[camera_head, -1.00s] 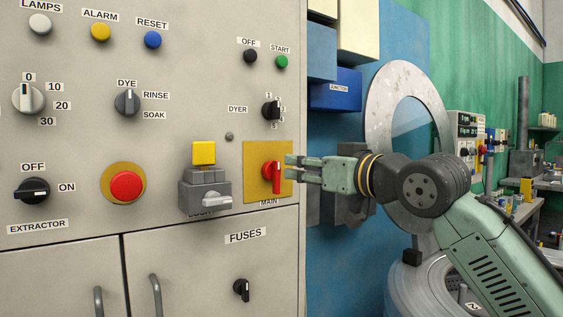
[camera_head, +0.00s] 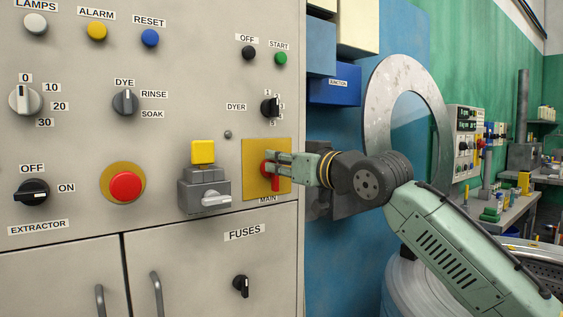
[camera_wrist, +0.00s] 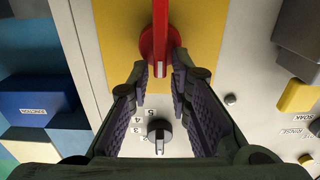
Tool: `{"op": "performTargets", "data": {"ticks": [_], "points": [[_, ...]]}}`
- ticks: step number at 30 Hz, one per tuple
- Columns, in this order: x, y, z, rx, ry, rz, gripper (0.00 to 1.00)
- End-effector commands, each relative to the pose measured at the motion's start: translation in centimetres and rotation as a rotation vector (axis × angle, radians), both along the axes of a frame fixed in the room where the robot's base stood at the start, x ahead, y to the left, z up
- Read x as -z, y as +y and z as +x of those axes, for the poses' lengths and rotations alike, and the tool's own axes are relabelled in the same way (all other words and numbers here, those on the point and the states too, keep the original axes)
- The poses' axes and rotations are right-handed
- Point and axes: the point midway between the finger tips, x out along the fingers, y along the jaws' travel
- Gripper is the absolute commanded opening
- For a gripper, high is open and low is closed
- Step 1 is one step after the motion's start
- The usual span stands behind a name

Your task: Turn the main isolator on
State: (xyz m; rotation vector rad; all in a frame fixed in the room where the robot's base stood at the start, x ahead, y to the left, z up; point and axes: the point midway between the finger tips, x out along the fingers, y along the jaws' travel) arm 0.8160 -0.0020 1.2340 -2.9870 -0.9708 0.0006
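The main isolator is a red rotary handle (camera_head: 275,180) on a yellow square plate (camera_head: 252,185) above the label MAIN. In the wrist view, where the panel appears upside down, the red handle (camera_wrist: 160,35) runs up from between my fingertips. My gripper (camera_head: 269,162) is at the upper part of the handle.
The dyer selector (camera_head: 270,107) sits just above the yellow plate. A grey switch with a yellow block (camera_head: 204,152) and a red push button (camera_head: 125,186) are to the left. The blue junction box (camera_head: 334,86) is beyond the cabinet's right edge.

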Motion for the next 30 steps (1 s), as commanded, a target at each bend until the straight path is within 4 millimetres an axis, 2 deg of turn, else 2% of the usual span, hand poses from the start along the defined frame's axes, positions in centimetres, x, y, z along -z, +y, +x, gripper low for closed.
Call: {"op": "performTargets", "data": {"ticks": [7, 20, 30], "points": [[0.0, -0.01, -0.02, 0.0, 0.0, 0.0, 0.0], [-0.04, -0.01, -0.01, -0.001, 0.002, 0.005, 0.0], [-0.15, -0.02, 0.15, -0.007, 0.064, 0.096, 0.0]]}}
